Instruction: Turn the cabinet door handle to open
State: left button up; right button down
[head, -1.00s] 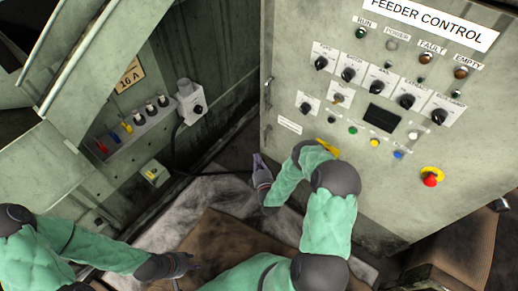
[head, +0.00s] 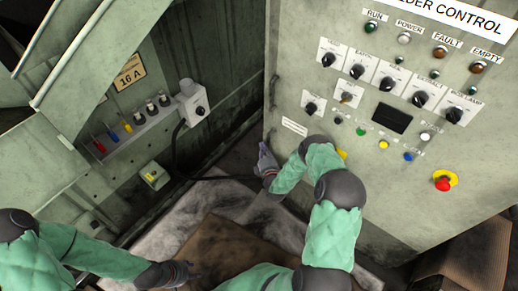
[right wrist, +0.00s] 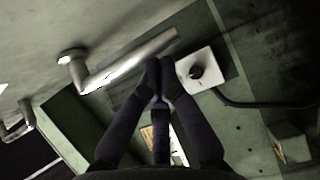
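A grey metal lever handle (right wrist: 128,68) crosses the upper left of the right wrist view, fixed at its left end to a pale surface. A thin dark handle (head: 272,88) shows at the left edge of the feeder control cabinet (head: 290,220) in the head view. My right gripper (right wrist: 160,66) has its dark fingertips together beside the free end of the lever; I cannot tell if they touch it. In the head view my right gripper (head: 265,155) is low by the cabinet's left edge. My left gripper (head: 190,268) is low at centre left, its finger gap unclear.
The cabinet front carries knobs, lamps and a red stop button (head: 443,184). On the left wall are a grey switch box (head: 192,102) with a cable, a row of coloured parts (head: 128,128) and a small box (head: 152,175). A brown mat (head: 225,240) lies below.

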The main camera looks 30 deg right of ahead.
jog(key=shift+s, duration=0.1)
dwell(0.3)
jog(key=shift+s+d+n+g+p, duration=0.15)
jog(key=shift+s+n+g+p, duration=0.2)
jog(key=shift+g+p, duration=0.3)
jog(key=shift+w+r, duration=0.1)
